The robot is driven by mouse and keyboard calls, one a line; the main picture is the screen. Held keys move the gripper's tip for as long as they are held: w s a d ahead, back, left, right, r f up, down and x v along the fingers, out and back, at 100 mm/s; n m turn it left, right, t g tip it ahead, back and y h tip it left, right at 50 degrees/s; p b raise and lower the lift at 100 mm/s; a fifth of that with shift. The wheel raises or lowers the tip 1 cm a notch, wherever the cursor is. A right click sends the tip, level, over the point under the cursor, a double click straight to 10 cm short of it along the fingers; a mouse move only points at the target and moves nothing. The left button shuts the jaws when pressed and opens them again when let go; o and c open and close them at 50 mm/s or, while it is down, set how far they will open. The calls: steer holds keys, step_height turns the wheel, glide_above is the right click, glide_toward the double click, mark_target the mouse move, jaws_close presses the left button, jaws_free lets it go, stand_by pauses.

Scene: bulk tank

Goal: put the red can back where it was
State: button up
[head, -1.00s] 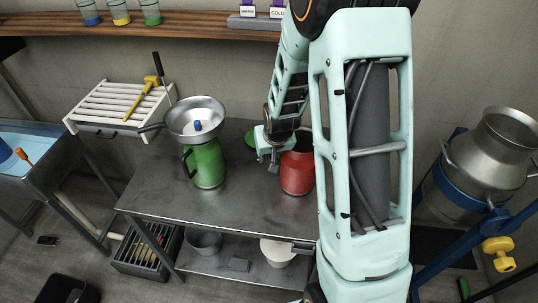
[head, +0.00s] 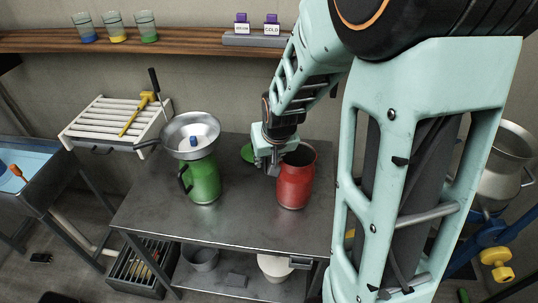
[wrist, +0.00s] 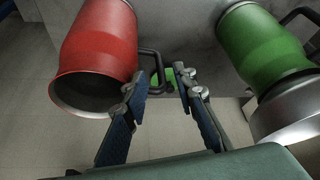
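The red can (head: 296,180) stands upright on the grey metal table (head: 240,225), with its open mouth up and right of the green can. In the wrist view the red can (wrist: 95,45) fills the upper left, and its dark handle sticks out to the right. My gripper (head: 270,165) is at the can's left side, where the handle is. In the wrist view my gripper (wrist: 160,75) has its two fingers apart, with the handle between or just beyond the tips. A clear gap shows, so I see no firm grip.
A green can (head: 203,182) with a metal funnel (head: 190,130) on top stands to the left. A flat green disc (head: 248,153) lies behind my gripper. A white slatted rack (head: 112,120) is at the far left. The table's front is clear.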

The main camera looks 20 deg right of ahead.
steer(key=shift+v, duration=1.35)
